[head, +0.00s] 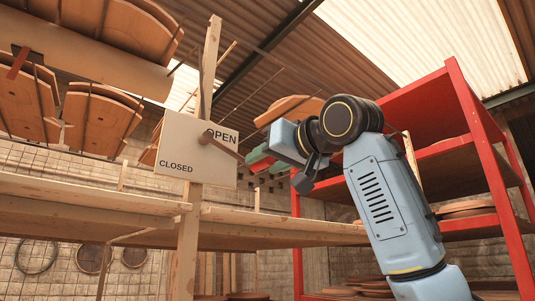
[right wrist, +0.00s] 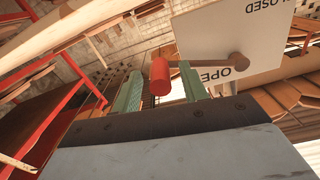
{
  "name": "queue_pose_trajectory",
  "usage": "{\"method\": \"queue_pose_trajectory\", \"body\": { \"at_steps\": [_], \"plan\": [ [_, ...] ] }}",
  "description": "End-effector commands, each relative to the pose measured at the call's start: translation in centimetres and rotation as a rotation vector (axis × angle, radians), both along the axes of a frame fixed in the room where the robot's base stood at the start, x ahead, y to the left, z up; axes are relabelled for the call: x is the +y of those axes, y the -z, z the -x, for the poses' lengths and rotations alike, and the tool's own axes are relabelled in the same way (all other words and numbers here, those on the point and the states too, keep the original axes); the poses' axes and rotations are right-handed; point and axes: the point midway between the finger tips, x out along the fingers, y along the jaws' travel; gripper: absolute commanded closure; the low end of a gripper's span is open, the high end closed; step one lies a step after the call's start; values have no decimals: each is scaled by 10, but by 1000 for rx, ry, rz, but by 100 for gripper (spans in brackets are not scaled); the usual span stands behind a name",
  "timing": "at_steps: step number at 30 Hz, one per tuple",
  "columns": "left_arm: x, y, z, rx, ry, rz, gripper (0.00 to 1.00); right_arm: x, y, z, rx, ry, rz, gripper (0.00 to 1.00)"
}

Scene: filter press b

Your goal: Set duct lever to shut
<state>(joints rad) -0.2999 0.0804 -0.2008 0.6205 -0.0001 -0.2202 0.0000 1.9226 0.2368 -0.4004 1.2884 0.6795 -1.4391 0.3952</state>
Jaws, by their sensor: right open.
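A pale sign board (head: 175,160) on a wooden post reads OPEN at its upper right and CLOSED at its lower left. The brown duct lever (head: 224,145) turns on a pivot on the board and points right and slightly down, just below the word OPEN. Its red grip (right wrist: 160,75) shows in the right wrist view. My right gripper (head: 259,161) is at the lever's outer end. Its green fingers (right wrist: 160,92) are open, with the red grip between their tips; I cannot tell if either touches it. My left gripper is out of view.
A wooden shelf (head: 85,195) runs below the board, left and right of the wooden post (head: 189,240). A red metal rack (head: 480,160) with boards and round plates stands at the right, behind my right arm. A large pipe (head: 90,68) passes at upper left.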

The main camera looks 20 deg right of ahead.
Motion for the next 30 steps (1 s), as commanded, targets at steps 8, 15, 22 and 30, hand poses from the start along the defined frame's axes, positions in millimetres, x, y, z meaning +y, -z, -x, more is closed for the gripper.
{"method": "queue_pose_trajectory", "body": {
  "at_steps": [8,15,22,30],
  "plan": [
    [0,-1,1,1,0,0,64,1,1,-4,0,0,0,57],
    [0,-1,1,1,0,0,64,1,1,-3,0,0,0,80],
    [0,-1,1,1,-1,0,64,1,0,-3,0,1,0,100],
    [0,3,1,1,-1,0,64,-2,3,-2,4,7,-14,100]
  ]
}}
